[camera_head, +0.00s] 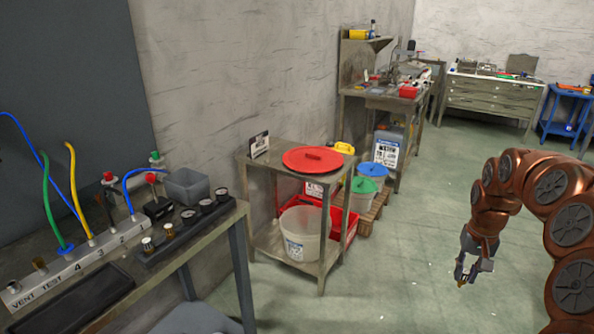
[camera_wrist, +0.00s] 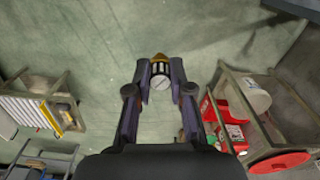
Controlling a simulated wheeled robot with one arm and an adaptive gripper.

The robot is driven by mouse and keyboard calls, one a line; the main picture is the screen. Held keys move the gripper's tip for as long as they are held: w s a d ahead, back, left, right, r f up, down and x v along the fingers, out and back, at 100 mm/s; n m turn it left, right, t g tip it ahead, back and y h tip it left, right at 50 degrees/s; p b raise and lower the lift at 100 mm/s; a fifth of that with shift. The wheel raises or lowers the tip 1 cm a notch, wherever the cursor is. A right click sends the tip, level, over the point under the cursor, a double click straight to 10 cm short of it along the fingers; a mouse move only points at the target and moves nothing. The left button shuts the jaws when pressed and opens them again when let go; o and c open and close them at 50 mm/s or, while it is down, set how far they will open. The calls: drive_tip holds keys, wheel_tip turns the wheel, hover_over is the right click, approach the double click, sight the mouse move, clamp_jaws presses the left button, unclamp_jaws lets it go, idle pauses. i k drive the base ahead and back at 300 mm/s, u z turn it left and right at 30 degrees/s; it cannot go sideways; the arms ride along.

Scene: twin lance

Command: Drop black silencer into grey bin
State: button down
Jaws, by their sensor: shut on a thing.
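My gripper (camera_head: 466,272) hangs over open floor at the right of the head view, well away from the bench. In the wrist view my gripper (camera_wrist: 161,82) is shut on a small part that looks like the black silencer (camera_wrist: 160,71). It has a dark body with pale stripes, a brass-coloured end and a round silver face. In the head view only its brass end shows clearly.
The left bench (camera_head: 215,232) carries a black rack (camera_head: 185,232) with several fittings, and a "VENT TEST" manifold (camera_head: 70,265) with coloured hoses. A metal shelf (camera_head: 322,255) with a red lid (camera_head: 312,159) and white bucket (camera_head: 300,230) stands mid-view. The floor between is clear.

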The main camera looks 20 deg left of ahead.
sight(199, 194)
drive_tip(key=i, duration=0.5)
drive_tip(key=u, duration=1.9)
